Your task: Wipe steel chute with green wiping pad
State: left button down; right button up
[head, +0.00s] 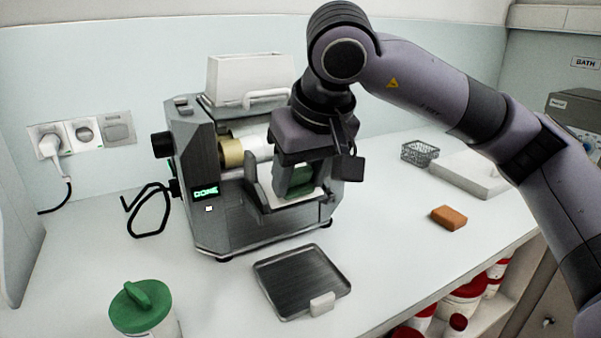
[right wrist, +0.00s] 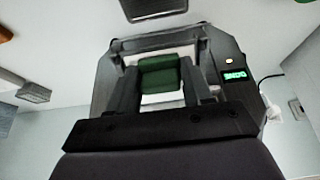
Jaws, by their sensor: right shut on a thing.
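The mill (head: 225,205) stands on the white worktop, with its display lit green. The steel chute (head: 258,188) is at its front, mostly hidden behind my right gripper; a pale surface shows around the pad there. My right gripper (head: 297,182) points down at the chute and is shut on the green wiping pad (head: 300,178). In the right wrist view the green wiping pad (right wrist: 160,76) sits between the two fingers, over the pale chute area. I cannot tell whether the pad touches the chute. My left gripper is not in view.
A steel tray (head: 275,281) with a white block on its edge lies in front of the mill. A green-lidded tub (head: 140,308) stands front left. An orange-brown block (head: 449,217), a wire basket (head: 419,152) and a white slab (head: 465,175) lie to the right.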

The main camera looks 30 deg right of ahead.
jog(key=shift+w+f, duration=0.15)
jog(key=shift+f, duration=0.2)
